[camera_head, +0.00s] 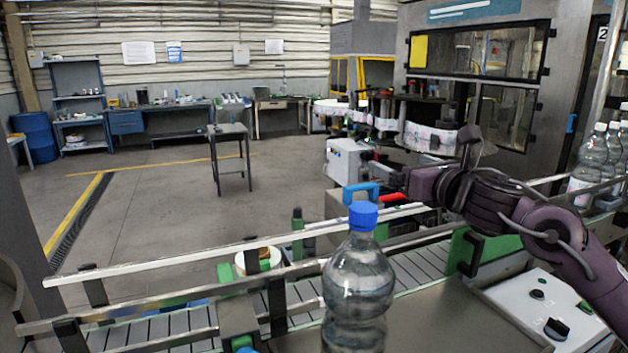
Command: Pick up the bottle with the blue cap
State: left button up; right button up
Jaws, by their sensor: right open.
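The clear plastic bottle (358,275) with the blue cap (363,215) stands upright in the lower middle of the head view, near the front of the conveyor. Its lower end is cut off by the picture's bottom edge. My right gripper (378,190) is open and reaches in from the right. In the picture it is above and slightly right of the cap, apart from the bottle and with nothing seen between its fingers. My left gripper is not in view.
Metal guide rails (240,248) run along the conveyor behind the bottle. A white control box (545,305) is at lower right. Several more bottles (590,160) stand at the right edge. The labelling machine (480,60) stands behind; open floor lies at left.

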aim_at(358, 281)
jog(key=k+l, duration=0.35)
jog(key=k, duration=0.2)
jog(key=k+l, duration=0.3)
jog(key=k, duration=0.25)
